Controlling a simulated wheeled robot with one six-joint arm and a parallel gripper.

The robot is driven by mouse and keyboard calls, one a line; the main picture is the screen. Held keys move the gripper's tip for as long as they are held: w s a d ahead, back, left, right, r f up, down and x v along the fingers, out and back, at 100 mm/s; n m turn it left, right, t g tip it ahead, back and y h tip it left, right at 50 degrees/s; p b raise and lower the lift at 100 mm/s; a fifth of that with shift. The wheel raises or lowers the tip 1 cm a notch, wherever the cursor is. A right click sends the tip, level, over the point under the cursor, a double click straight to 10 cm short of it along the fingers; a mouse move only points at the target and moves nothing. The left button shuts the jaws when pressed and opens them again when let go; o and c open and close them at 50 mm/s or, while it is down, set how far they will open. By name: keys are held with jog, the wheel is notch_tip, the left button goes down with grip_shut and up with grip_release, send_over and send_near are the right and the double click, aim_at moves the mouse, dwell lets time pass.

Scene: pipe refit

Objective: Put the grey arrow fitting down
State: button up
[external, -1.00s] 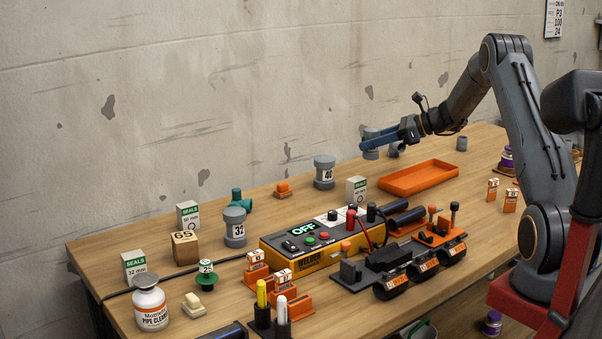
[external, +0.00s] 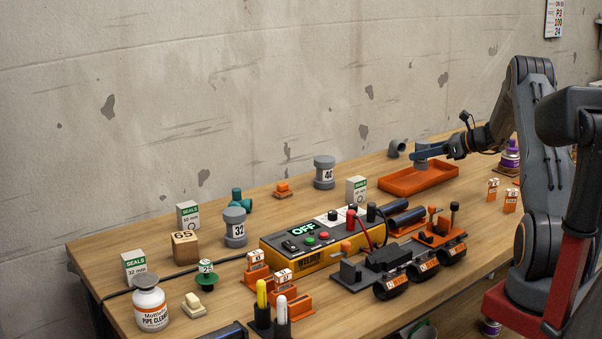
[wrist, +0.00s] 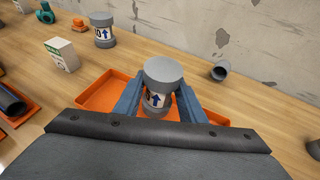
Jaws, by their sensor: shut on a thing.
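The grey arrow fitting (wrist: 163,72) is a grey cylinder with wider ends and a white label with a blue arrow. In the wrist view it stands upright between the two blue fingers of my gripper (wrist: 159,100). My gripper is shut on it. In the external view my gripper (external: 424,155) is over the orange tray (external: 400,192), with the fitting (external: 421,165) at or inside the tray. The tray shows behind the fitting in the wrist view (wrist: 95,97). I cannot tell whether the fitting's base touches the tray floor.
A grey elbow pipe (external: 397,147) lies behind the tray. A white seals box (external: 356,190) and a grey fitting marked 40 (external: 324,172) stand to its left. The yellow welder box (external: 312,240) and black clamps (external: 385,265) are in front.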

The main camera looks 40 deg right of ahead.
aim_at(427, 162)
jog(key=shift+f, duration=1.9)
jog(key=shift+f, duration=0.1)
jog(key=o, duration=1.1)
jog(key=shift+c, duration=0.2)
jog(key=shift+s+d+r, duration=0.1)
jog(key=shift+s+r, duration=0.05)
jog(key=shift+r, duration=0.1)
jog(key=v, duration=1.1)
jog(key=shift+s+b, duration=0.25)
jog(key=shift+b, duration=0.05)
jog(key=shift+d, duration=0.1)
